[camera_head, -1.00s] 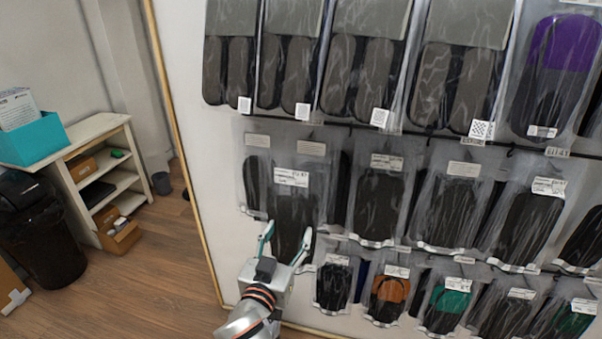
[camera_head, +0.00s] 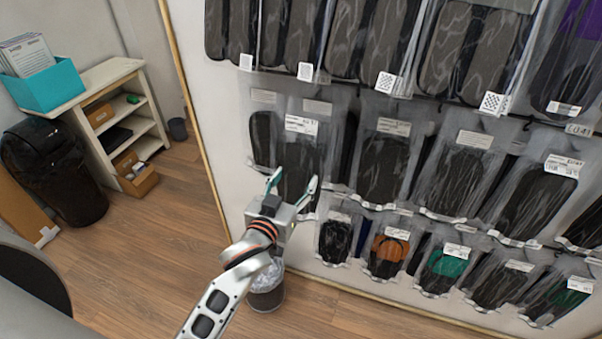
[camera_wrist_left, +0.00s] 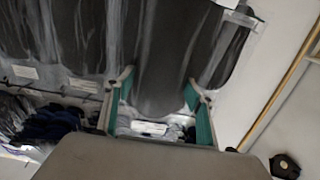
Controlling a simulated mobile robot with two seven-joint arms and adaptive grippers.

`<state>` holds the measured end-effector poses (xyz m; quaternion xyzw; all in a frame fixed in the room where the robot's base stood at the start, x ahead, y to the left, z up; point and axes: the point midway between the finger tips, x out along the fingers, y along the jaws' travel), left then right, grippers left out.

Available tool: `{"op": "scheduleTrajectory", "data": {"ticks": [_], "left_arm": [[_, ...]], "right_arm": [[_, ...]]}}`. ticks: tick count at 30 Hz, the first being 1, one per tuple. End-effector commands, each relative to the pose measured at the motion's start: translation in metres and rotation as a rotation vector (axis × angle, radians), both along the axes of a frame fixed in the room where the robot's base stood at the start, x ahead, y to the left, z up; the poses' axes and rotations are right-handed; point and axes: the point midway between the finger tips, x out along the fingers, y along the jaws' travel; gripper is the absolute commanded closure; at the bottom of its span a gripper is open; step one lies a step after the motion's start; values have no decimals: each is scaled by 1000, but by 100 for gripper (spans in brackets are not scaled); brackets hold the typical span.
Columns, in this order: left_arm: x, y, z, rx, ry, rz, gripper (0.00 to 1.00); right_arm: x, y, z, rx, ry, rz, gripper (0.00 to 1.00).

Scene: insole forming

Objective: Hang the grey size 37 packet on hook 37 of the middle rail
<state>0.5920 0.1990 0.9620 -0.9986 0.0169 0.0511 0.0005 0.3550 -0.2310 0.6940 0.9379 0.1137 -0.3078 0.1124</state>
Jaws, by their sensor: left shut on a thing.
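My left gripper (camera_head: 293,184) is at the lower end of a clear packet with a dark grey insole (camera_head: 298,160) and a white label. Its two green-faced fingers stand on either side of the packet and are shut on it. The packet is upright, in front of the left end of the middle row, overlapping another dark packet (camera_head: 261,135). In the left wrist view the dark packet (camera_wrist_left: 165,65) runs between the fingers. The middle rail (camera_head: 410,92) shows in part above the row. Hook 37 and the packet's top are not clear, and the size print is unreadable. My right gripper is out of view.
Packets with dark insoles (camera_head: 385,160) fill the middle row to the right. A lower row holds packets with orange (camera_head: 389,248) and green insoles. A bin (camera_head: 266,290) stands on the floor below my gripper. A white shelf (camera_head: 115,90) is at the left.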

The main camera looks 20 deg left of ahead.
Motion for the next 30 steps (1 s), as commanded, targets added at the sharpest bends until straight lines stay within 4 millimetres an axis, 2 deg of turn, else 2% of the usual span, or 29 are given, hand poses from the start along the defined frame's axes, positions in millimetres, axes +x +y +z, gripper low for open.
{"op": "scheduleTrajectory", "data": {"ticks": [14, 30], "left_arm": [[20, 0, -2, 1, 1, -1, 69], [49, -1, -5, 1, 1, -1, 69]], "right_arm": [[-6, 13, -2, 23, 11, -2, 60], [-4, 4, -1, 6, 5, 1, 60]]}}
